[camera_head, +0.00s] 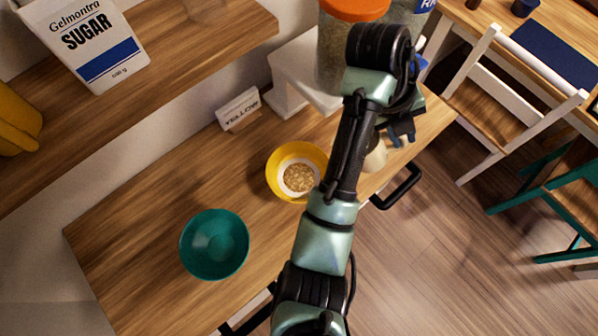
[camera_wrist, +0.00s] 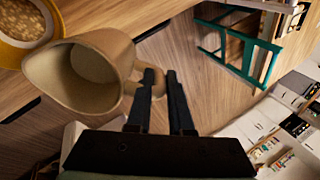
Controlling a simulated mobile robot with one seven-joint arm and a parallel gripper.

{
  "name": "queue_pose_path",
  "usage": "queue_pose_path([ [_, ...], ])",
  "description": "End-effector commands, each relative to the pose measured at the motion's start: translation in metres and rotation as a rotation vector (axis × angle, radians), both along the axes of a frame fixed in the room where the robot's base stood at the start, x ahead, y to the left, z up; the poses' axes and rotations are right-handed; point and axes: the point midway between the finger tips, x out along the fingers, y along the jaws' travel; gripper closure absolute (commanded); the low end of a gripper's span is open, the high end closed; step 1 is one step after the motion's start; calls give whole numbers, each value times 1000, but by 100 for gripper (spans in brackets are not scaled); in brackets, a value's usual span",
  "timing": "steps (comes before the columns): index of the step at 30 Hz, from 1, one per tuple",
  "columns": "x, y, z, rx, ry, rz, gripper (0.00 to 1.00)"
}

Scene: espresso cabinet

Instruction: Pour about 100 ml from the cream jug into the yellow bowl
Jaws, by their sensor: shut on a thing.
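The cream jug (camera_wrist: 85,72) is a beige jug with a handle and a spout. In the wrist view its mouth faces the camera and its spout points left, toward the yellow bowl. My gripper (camera_wrist: 160,82) is shut on its handle. In the head view my arm hides most of the jug (camera_head: 376,158), and my gripper (camera_head: 401,134) is beside it. The yellow bowl (camera_head: 274,178) stands on the wooden counter left of the jug, with grainy tan contents inside. Its rim also shows in the wrist view (camera_wrist: 56,14). I cannot make out any liquid in the jug.
A teal bowl (camera_head: 214,244) stands on the counter at lower left. A small white sign (camera_head: 238,108) and a large jar with an orange lid (camera_head: 352,8) are at the back. A sugar carton (camera_head: 85,42) is on the shelf above. Chairs (camera_head: 505,95) stand at right.

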Motion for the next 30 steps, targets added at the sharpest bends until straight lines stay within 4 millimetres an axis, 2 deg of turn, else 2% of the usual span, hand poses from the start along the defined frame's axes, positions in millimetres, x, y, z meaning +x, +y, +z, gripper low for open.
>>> queue_pose_path([
  [1, 0, -1, -13, 6, -1, -1, 100],
  [19, 0, -10, -96, 81, -2, 0, 100],
  [30, 0, -37, -125, 356, -11, -2, 100],
])
